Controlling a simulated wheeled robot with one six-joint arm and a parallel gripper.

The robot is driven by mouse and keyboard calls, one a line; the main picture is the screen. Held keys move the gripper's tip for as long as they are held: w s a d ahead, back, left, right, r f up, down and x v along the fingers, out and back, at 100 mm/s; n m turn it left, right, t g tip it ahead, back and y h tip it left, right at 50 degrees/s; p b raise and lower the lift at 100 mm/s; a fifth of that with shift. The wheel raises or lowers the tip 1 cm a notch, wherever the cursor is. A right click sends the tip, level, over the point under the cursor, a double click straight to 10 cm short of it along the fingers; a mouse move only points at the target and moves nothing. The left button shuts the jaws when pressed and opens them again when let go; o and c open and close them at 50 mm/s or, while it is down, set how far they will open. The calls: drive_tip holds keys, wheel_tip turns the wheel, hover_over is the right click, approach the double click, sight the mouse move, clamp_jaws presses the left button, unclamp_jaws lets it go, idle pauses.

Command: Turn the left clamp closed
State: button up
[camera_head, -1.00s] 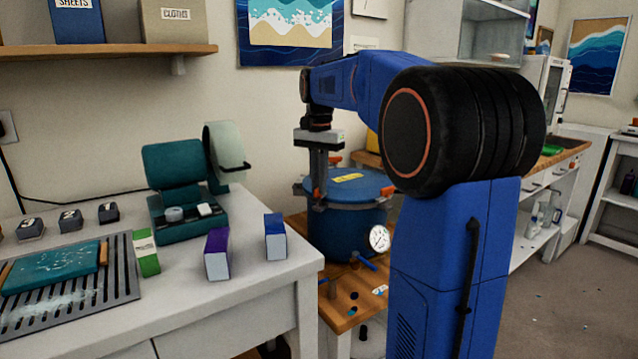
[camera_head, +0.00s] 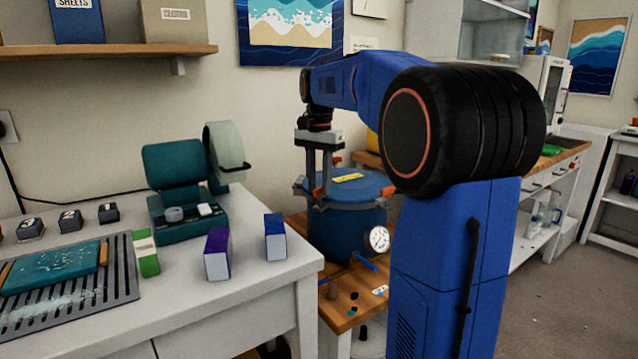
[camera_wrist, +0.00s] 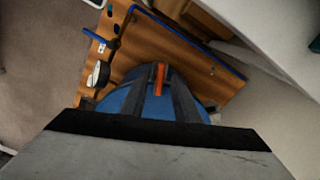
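The blue pressure pot (camera_head: 350,225) stands on a wooden bench with its blue lid (camera_head: 362,186) on. The left clamp's orange handle (camera_head: 318,192) is at the lid's left edge. My gripper (camera_head: 318,194) points down over this clamp, its two fingers apart. In the wrist view the orange handle (camera_wrist: 159,78) lies between the fingertips (camera_wrist: 159,90), with a gap visible on each side. Whether a finger touches it lower down is hidden. Another orange clamp handle (camera_head: 387,191) is at the lid's right, partly behind my arm.
A round gauge (camera_head: 378,239) and a blue-handled valve (camera_head: 364,263) are on the pot's front. A white table (camera_head: 265,282) at left holds boxes (camera_head: 218,254), a teal case (camera_head: 185,225) and a slotted tray (camera_head: 120,262). A wall is behind the pot.

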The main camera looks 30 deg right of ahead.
sight(319, 187)
drive_tip(key=shift+r, duration=0.1)
wheel_tip(319, 187, up, 17)
idle(0.7)
idle(0.4)
